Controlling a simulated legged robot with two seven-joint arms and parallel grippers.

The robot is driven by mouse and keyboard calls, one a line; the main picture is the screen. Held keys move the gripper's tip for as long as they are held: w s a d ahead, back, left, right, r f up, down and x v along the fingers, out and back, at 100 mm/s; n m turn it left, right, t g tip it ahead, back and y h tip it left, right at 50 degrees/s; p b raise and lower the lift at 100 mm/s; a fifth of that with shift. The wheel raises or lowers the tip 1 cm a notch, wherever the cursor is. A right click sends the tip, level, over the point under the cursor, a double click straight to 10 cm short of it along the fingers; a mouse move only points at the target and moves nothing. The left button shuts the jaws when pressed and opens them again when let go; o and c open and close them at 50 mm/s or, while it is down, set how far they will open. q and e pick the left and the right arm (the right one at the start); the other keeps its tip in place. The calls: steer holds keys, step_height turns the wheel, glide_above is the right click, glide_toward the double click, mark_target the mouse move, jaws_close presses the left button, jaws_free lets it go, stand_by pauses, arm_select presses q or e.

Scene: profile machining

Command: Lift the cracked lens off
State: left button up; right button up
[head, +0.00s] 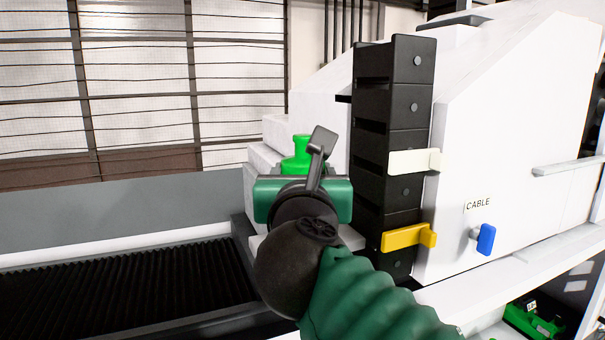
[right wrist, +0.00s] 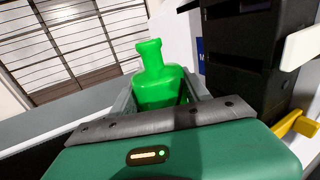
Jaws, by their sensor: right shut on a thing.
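My right gripper (head: 302,174) is in the middle of the head view, in front of the pale stepped housing and left of the black column. It is shut on a bright green bottle-shaped piece (head: 297,157). In the right wrist view this green piece (right wrist: 158,82) stands up between the two grey fingers, with a narrow neck and a flared top. Its lower end is hidden by the hand. No crack shows on it, and I cannot tell whether it is the lens. My left gripper is not in view.
A black segmented column (head: 392,130) stands close right, with a white lever (head: 412,162) and a yellow lever (head: 405,237) sticking out. Right of it is a white machine (head: 510,130) with a blue knob (head: 486,239). A ribbed black bed (head: 120,290) lies left.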

mark_target(302, 135)
steer(key=shift+c, duration=0.8)
steer(key=shift+s+r+p, duration=0.2)
steer(key=shift+r+p, duration=0.6)
steer(key=shift+r, duration=0.1)
steer(key=shift+a+r+p, duration=0.1)
steer(key=shift+r+p, duration=0.6)
step_height(302, 135, up, 4)
steer(key=p, duration=0.4)
steer(key=shift+f, duration=0.15)
